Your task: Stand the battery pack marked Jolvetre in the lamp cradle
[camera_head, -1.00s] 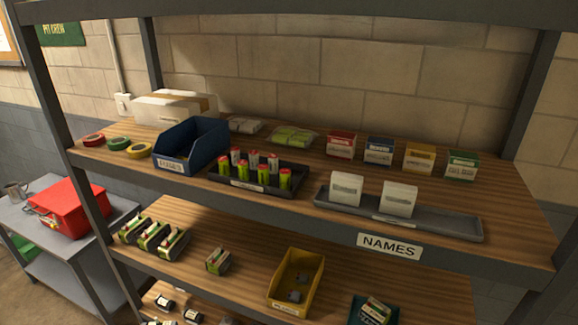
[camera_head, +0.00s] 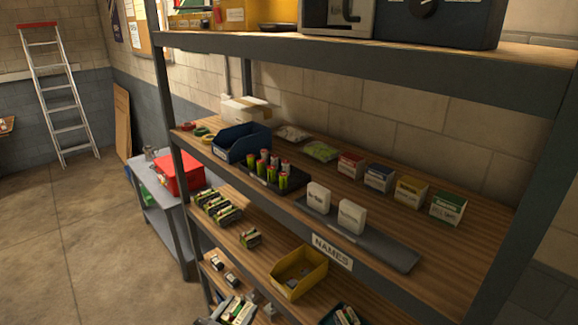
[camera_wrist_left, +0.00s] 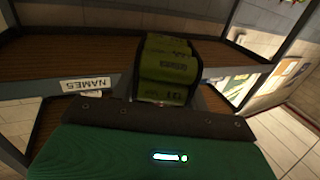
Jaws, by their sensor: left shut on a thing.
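My left gripper (camera_head: 238,311) is at the bottom edge of the head view, partly cut off, in front of the lower shelves. It is shut on a green battery pack with dark edges, which shows in the left wrist view (camera_wrist_left: 168,68) beyond the gripper's green housing. The pack's print is too small and turned to read, so I cannot tell if it says Jolvetre. I cannot make out a lamp cradle. My right gripper is not in view.
The upper shelf holds a blue bin (camera_head: 240,143), a dark tray of cells (camera_head: 292,187), a grey tray (camera_head: 385,250) with white boxes and several coloured boxes. A yellow bin (camera_head: 300,283) sits on the middle shelf. A red case (camera_head: 180,172) stands on a side table.

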